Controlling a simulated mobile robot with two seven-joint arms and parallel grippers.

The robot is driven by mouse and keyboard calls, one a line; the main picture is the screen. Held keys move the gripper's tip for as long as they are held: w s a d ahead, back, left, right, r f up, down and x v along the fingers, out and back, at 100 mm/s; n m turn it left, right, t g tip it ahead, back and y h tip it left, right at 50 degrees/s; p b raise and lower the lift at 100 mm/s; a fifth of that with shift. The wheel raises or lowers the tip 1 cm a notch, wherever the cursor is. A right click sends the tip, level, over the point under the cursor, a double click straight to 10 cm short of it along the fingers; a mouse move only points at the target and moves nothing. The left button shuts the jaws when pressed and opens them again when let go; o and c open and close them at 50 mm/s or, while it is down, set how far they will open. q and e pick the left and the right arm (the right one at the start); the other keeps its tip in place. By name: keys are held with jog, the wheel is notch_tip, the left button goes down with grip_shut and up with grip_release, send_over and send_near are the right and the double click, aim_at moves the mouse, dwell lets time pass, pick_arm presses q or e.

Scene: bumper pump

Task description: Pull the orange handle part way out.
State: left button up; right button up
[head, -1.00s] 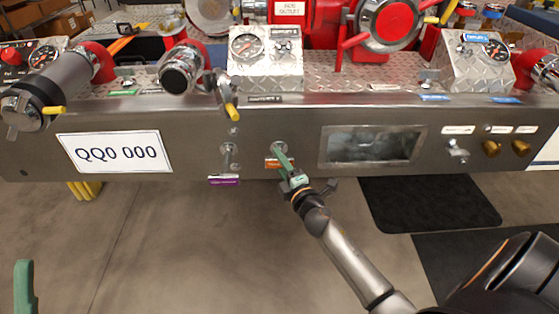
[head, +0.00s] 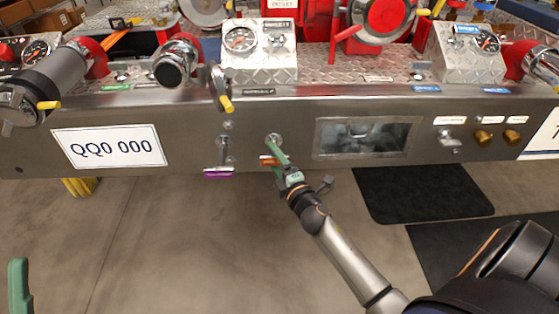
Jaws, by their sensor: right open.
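The orange handle (head: 267,161) is a small T-shaped pull on the steel front panel, left of the window. My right gripper (head: 276,152) has green fingers and reaches up to it from below right. The fingers overlap the right part of the handle and hide it. The gripper is open; I cannot tell whether the fingers touch the handle or how far out the handle stands. One green finger of my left gripper (head: 20,287) shows at the lower left edge, far from the panel. The rest of it is out of frame.
A purple handle (head: 219,173) hangs close to the left of the orange one. The bumper panel (head: 190,135) carries a number plate (head: 109,146), a window (head: 365,138) and brass knobs (head: 483,137). A yellow-tipped lever (head: 225,103) projects above. Floor below is clear, with dark mats at right.

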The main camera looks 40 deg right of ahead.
jog(key=s+a, duration=0.2)
jog(key=s, duration=1)
jog(key=shift+s+p, duration=0.15)
jog(key=shift+p, duration=0.15)
